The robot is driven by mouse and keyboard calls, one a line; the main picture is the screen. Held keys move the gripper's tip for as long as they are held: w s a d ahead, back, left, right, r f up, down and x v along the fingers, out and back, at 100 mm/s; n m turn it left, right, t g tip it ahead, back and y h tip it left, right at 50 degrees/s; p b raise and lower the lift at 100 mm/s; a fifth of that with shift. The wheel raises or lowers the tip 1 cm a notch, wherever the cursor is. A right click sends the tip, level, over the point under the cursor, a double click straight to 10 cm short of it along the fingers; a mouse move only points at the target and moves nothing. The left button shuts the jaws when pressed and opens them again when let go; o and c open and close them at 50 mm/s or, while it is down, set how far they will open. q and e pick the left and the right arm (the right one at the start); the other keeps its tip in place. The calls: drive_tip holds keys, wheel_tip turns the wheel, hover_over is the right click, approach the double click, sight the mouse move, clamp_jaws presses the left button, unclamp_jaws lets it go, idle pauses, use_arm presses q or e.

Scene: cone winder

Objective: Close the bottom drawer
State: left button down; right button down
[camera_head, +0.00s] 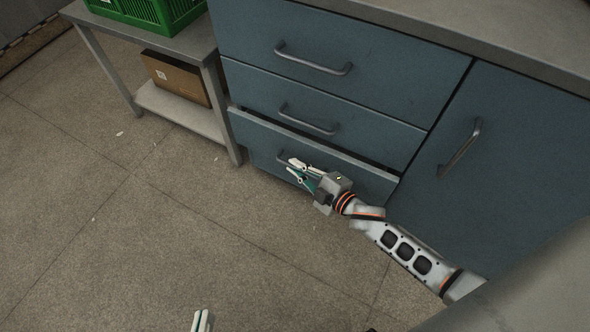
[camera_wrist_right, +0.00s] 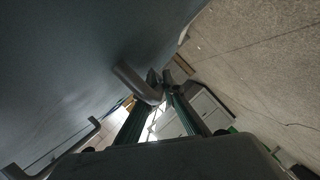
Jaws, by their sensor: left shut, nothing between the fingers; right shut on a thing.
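The bottom drawer (camera_head: 252,136) of the blue-grey cabinet stands slightly open, with a dark gap along its top edge. Its bar handle (camera_head: 281,156) is partly hidden behind my right gripper (camera_head: 293,167). The right gripper is shut on this handle. In the right wrist view, the handle (camera_wrist_right: 133,82) runs in between the fingertips of the right gripper (camera_wrist_right: 161,82). My left gripper (camera_head: 202,321) shows only as fingertips at the bottom edge of the head view. It is shut, empty and well away from the drawer.
Two shut drawers (camera_head: 335,45) sit above the bottom one. A cabinet door (camera_head: 510,150) is to the right. A metal side table (camera_head: 190,42) with a green crate (camera_head: 150,10) and a cardboard box (camera_head: 175,80) stands to the left. The floor in front is clear.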

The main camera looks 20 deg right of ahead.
drive_tip(key=shift+w+d, duration=1)
drive_tip(key=shift+d, duration=0.25)
drive_tip(key=shift+d+r, duration=0.1)
drive_tip(key=shift+d, duration=0.05)
drive_tip(key=c, duration=2.4)
unclamp_jaws()
drive_tip(key=shift+w, duration=0.1)
drive_tip(key=shift+c, duration=0.2)
drive_tip(key=shift+s+d, duration=0.15)
drive_tip(key=shift+s, duration=0.35)
approach(303, 159)
drive_tip(key=shift+v, duration=0.95)
